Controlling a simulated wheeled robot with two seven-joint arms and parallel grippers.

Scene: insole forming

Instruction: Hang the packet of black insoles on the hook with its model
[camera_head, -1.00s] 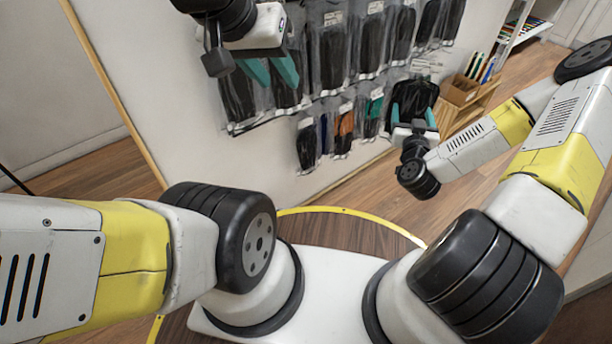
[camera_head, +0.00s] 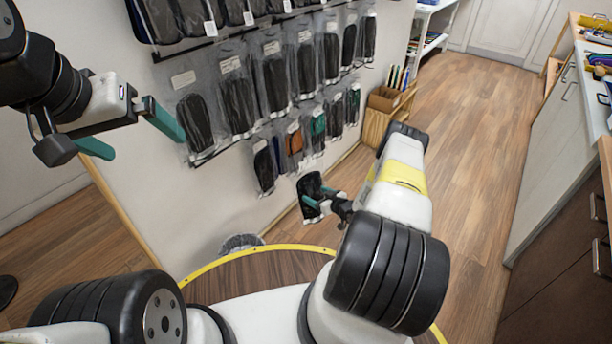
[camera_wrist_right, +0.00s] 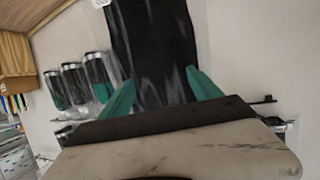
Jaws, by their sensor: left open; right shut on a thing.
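My right gripper (camera_head: 322,201) is shut on a packet of black insoles (camera_head: 310,187), low in front of the wall display in the head view. In the right wrist view the packet (camera_wrist_right: 155,40) is a glossy black sheet between the two teal fingers (camera_wrist_right: 160,95); its lower edge is hidden by the gripper body. My left gripper (camera_head: 130,132) is open and empty, left of the hanging packets and apart from them. Clear packets of dark insoles (camera_head: 235,98) hang in rows on the wall. The hooks' free ends are too small to tell.
A lower row holds packets with black, orange (camera_head: 294,141) and green (camera_head: 318,127) insoles. A wooden box stand (camera_head: 378,124) is beyond it. Counters (camera_head: 545,140) line the right; the wooden floor (camera_head: 470,150) between is open.

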